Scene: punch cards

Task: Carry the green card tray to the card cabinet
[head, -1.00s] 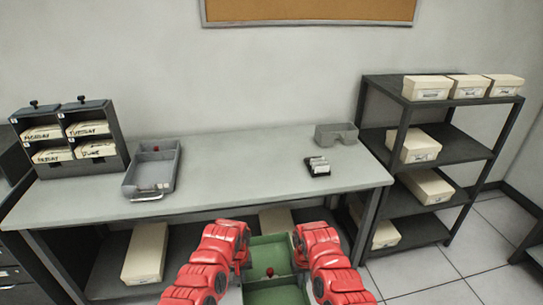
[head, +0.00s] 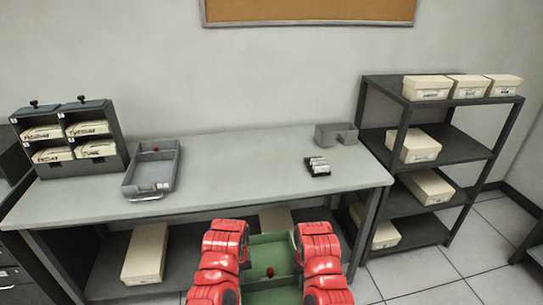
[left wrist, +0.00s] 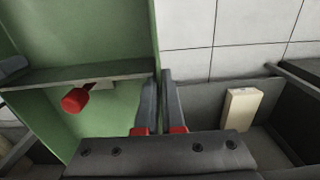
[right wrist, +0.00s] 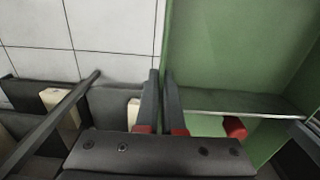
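The green card tray (head: 270,253) is in front of me at the bottom of the head view, before the table's front edge. It has a cross divider and a red knob (head: 270,272). My left gripper (left wrist: 160,103) is shut on the tray's left side wall. My right gripper (right wrist: 162,103) is shut on its right side wall. The tray's near end is cut off in the head view. A dark grey cabinet with drawers (head: 14,277) shows partly at the far left edge; I cannot tell if it is the card cabinet.
A grey table (head: 240,165) spans the view, with a pigeonhole rack (head: 119,140), a grey tray (head: 171,184), a small grey box (head: 328,135) and a black card holder (head: 318,172) on it. A shelf unit (head: 436,203) with boxes stands right. Tiled floor (head: 430,280) is clear at front right.

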